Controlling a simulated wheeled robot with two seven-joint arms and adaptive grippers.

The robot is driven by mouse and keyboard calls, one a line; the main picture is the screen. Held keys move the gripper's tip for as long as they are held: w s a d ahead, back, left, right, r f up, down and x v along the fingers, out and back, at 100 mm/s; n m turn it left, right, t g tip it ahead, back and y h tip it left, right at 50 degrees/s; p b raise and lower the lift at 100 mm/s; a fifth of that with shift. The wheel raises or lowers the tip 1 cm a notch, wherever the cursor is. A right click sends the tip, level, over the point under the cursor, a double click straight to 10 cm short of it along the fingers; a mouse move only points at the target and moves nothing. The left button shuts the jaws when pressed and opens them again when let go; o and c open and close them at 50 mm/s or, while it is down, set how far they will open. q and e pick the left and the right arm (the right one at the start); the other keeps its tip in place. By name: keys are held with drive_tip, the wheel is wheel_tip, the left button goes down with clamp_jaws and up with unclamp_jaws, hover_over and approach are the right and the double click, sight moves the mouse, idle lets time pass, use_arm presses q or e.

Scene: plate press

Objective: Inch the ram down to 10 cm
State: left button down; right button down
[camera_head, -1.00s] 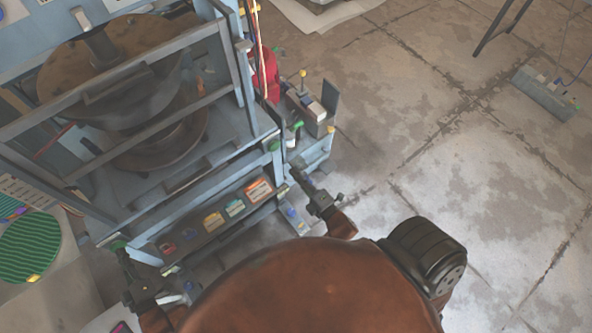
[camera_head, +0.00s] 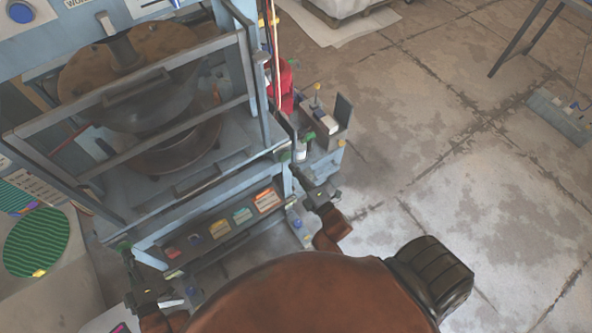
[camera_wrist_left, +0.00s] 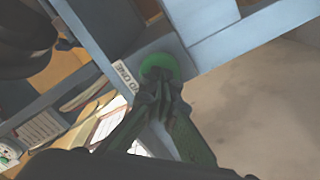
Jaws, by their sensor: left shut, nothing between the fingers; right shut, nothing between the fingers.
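The ram (camera_head: 150,109) is a dark round block inside the blue press, behind the guard bars. It hangs above a round lower plate (camera_head: 190,151); a gap shows at the right, but its height cannot be read. A green button (camera_head: 122,246) sits at the press's front left corner; it shows larger in the left wrist view (camera_wrist_left: 158,64). My left gripper (camera_head: 131,262) is shut, its fingertips (camera_wrist_left: 157,84) at this button; contact is unclear. My right gripper (camera_head: 299,174) is shut and empty, just below another green button (camera_head: 284,156) at the front right corner.
Colored labels (camera_head: 220,229) line the press's lower front panel. A red cylinder (camera_head: 284,86) and a small box of parts (camera_head: 322,124) stand at its right side. A green ribbed disc (camera_head: 37,242) lies at the left. The floor at right is mostly open.

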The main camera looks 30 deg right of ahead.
sight(286, 158)
drive_tip(key=shift+w, duration=1.65)
drive_tip(key=shift+s, duration=0.2)
use_arm(q)
drive_tip(key=shift+w, duration=0.1)
use_arm(e)
drive_tip(key=shift+w, duration=0.1)
